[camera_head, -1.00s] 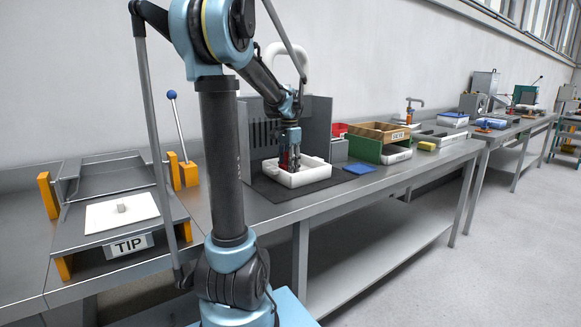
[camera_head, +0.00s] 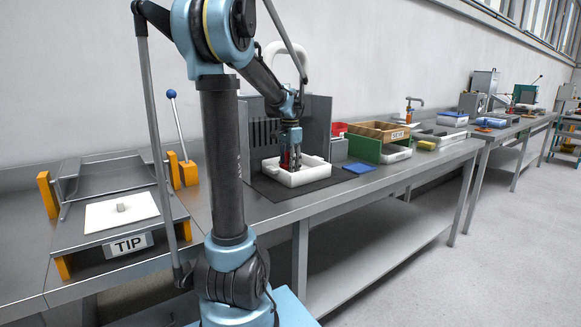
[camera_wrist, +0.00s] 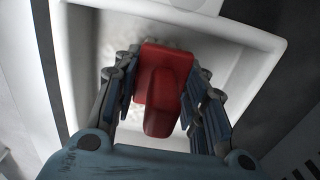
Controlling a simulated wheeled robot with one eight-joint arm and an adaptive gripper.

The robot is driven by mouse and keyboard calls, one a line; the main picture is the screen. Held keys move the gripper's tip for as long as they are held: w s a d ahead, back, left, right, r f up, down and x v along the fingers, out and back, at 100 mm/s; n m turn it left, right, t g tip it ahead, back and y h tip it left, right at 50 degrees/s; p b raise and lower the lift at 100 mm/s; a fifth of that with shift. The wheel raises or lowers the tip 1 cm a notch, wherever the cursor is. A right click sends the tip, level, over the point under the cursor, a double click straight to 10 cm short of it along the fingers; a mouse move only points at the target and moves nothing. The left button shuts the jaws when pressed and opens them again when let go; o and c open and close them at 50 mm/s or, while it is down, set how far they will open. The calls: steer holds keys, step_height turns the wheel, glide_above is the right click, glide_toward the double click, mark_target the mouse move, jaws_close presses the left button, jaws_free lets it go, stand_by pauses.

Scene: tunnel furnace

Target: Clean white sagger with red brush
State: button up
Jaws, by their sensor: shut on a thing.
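The white sagger (camera_head: 316,174) is a square tray with raised walls, lying on a dark mat on the workbench in front of a grey slotted hood. My gripper (camera_head: 291,163) points down into it. In the wrist view my gripper (camera_wrist: 165,95) is shut on the red brush (camera_wrist: 162,88), with a finger on each side of its handle. The brush is over the inside of the sagger (camera_wrist: 270,42), and pale specks show on the floor near it. In the head view only a bit of red shows between the fingers.
A blue pad (camera_head: 359,168) lies right of the mat. A grey hood (camera_head: 318,118) stands behind the sagger.

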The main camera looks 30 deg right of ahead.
steer(key=shift+a, duration=0.6)
steer(key=shift+w+d+f, duration=0.1)
steer(key=shift+d, duration=1.4)
steer(key=shift+w+d+f, duration=0.1)
steer(key=shift+d, duration=1.35)
steer(key=shift+s+a+r, duration=0.1)
steer(key=shift+s+a, duration=0.05)
steer(key=shift+a, duration=1.15)
steer(key=shift+d, duration=1.2)
